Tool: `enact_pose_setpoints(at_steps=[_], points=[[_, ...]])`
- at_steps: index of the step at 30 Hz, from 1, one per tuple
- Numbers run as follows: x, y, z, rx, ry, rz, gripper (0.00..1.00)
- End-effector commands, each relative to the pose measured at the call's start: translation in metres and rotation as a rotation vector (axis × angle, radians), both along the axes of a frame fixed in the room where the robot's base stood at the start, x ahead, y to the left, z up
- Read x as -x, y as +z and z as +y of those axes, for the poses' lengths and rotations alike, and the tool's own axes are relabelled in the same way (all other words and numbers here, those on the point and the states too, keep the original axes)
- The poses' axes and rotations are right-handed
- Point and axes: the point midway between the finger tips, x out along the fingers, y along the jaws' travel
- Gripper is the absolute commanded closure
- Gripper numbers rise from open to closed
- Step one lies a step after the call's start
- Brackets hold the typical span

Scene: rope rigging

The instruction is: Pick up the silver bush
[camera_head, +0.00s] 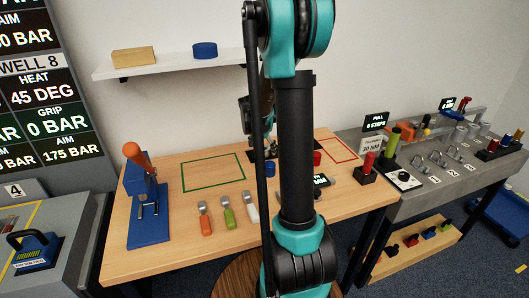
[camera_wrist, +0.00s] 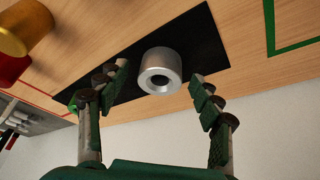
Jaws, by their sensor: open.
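The silver bush (camera_wrist: 160,70) is a short metal ring with a round hole. In the wrist view it rests on a black mat (camera_wrist: 208,40) on the wooden table. My gripper (camera_wrist: 158,82) is open, with one finger on each side of the bush in the picture. Nothing is between the fingertips that they visibly touch; a gap shows on both sides. How far the tips are from the bush in depth I cannot tell. In the head view my arm hides the bush and the gripper's fingers.
A brass cylinder (camera_wrist: 26,28) and a red one (camera_wrist: 10,68) stand near the mat. In the head view, a blue cylinder (camera_head: 270,168), several handled tools (camera_head: 228,217) and a blue press (camera_head: 149,205) are on the table. The green-outlined area (camera_head: 212,173) is clear.

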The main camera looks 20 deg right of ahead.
Motion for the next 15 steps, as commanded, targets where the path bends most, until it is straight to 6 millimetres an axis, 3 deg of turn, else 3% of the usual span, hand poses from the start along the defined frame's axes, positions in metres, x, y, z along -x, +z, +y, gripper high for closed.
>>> enact_pose_setpoints(at_steps=[3,15], points=[[0.0001,0.0002,0.0001,0.000,0.000,0.000,0.36],[0.0000,0.0004,0.0002,0.000,0.000,0.000,0.85]])
